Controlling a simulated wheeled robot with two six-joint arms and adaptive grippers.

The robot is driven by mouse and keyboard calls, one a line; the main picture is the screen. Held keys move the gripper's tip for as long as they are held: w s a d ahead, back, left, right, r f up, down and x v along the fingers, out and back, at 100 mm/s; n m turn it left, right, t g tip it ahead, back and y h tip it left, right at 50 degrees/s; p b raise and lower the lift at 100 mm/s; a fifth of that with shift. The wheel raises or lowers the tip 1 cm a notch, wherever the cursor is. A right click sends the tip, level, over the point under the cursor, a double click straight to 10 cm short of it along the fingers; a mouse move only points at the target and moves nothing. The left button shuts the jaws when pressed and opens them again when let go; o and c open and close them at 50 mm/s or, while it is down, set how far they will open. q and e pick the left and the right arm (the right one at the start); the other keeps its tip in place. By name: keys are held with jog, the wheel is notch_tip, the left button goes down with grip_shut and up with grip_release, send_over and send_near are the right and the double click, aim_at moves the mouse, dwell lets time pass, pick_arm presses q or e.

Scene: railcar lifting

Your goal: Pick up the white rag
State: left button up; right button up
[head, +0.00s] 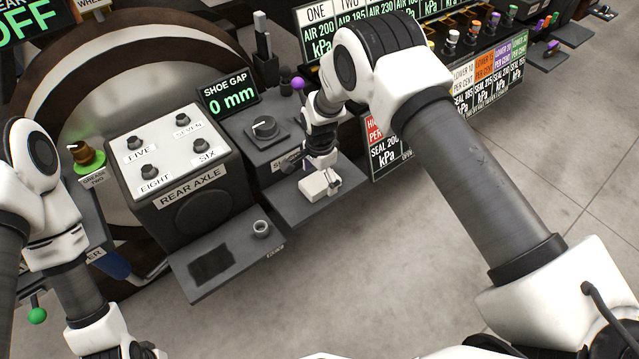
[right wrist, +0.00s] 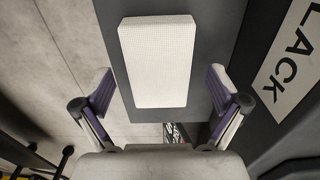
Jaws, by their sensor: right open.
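The white rag (head: 314,187) is a small, pale, folded block on a dark grey shelf (head: 290,211) in the middle of the head view. In the right wrist view the rag (right wrist: 158,62) is a white textured rectangle lying on the grey shelf (right wrist: 215,45). My right gripper (head: 322,180) is over the rag, and its two fingers are spread apart in the right wrist view (right wrist: 160,88). The rag lies between and beyond the fingertips, with a gap on each side. Touch is not visible. My left arm is at the left edge, and its fingers are not clearly shown.
The rear axle box (head: 181,167) with knobs stands left of the shelf. A lower shelf (head: 228,262) holds a small grey cup (head: 261,228) and a dark patch. A shoe gap display (head: 230,92) and a dial box (head: 265,128) are behind. Open floor lies in front.

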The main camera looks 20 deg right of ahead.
aim_at(319, 184)
jog(key=shift+s, duration=0.1)
jog(key=c, duration=1.2)
jog(key=shift+r, duration=0.5)
jog(key=r, duration=0.1)
jog(key=s+r, duration=0.1)
jog(key=shift+a+r, duration=0.2)
jog(key=shift+r, duration=0.15)
jog(key=s+a+p, duration=0.2)
jog(key=s+p, duration=0.1)
jog(key=s, duration=0.1)
jog(key=s+a+p, duration=0.2)
jog(key=s+p, duration=0.1)
jog(key=s, duration=0.2)
jog(key=s+a+r+p, duration=0.1)
jog(key=s+p, duration=0.1)
jog(key=s, duration=0.2)
jog(key=shift+s+a+r+p, duration=0.1)
jog(key=shift+s+a+p, duration=0.2)
jog(key=shift+a+p, duration=0.1)
